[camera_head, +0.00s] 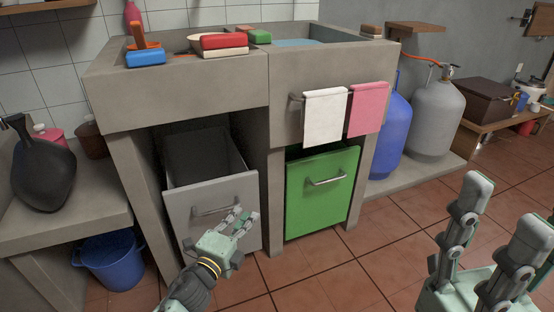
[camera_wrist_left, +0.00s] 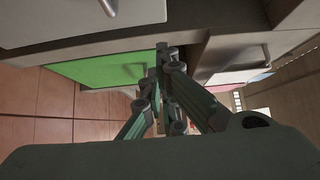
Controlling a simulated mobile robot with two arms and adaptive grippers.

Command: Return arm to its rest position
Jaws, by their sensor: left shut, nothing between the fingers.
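My left gripper (camera_head: 240,220) is in front of the grey drawer's front, near its handle and lower right part, in the head view. Its fingers are shut with nothing between them. It also shows in the left wrist view (camera_wrist_left: 165,55), with the fingers close together. I cannot tell whether it touches the drawer. My right gripper (camera_head: 505,215) is at the lower right, its two fingers pointing up and wide apart, with nothing between them.
The grey drawer (camera_head: 190,208) is pulled out and looks empty. The green drawer (camera_head: 320,185) is to its right under the concrete sink counter (camera_head: 190,90). A blue bucket (camera_head: 112,265) stands at left. Gas cylinders (camera_head: 432,115) stand at right. Tiled floor between the arms is clear.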

